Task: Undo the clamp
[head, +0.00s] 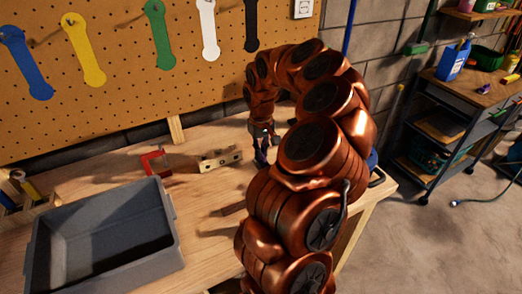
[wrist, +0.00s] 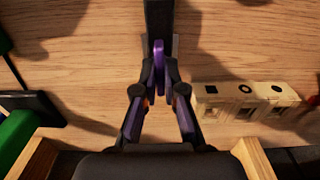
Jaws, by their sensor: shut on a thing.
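My gripper (wrist: 159,72) points down at the wooden bench, with its fingertips close together on a dark bar (wrist: 159,18) that runs to the top edge of the wrist view. A grey piece shows beside the bar, behind the fingertips. My gripper (head: 262,158) also shows in the head view, low over the bench, right of a pale wooden block with holes. What the bar belongs to is largely hidden by the fingers. A red C-shaped clamp (head: 154,163) stands on the bench farther left, apart from my gripper.
The pale block (wrist: 246,101) is close beside my gripper in the wrist view. A green and black object (wrist: 20,130) is on the other side. A grey bin (head: 168,222) stands at front left. A pegboard (head: 120,100) with hanging coloured tools rises behind the bench.

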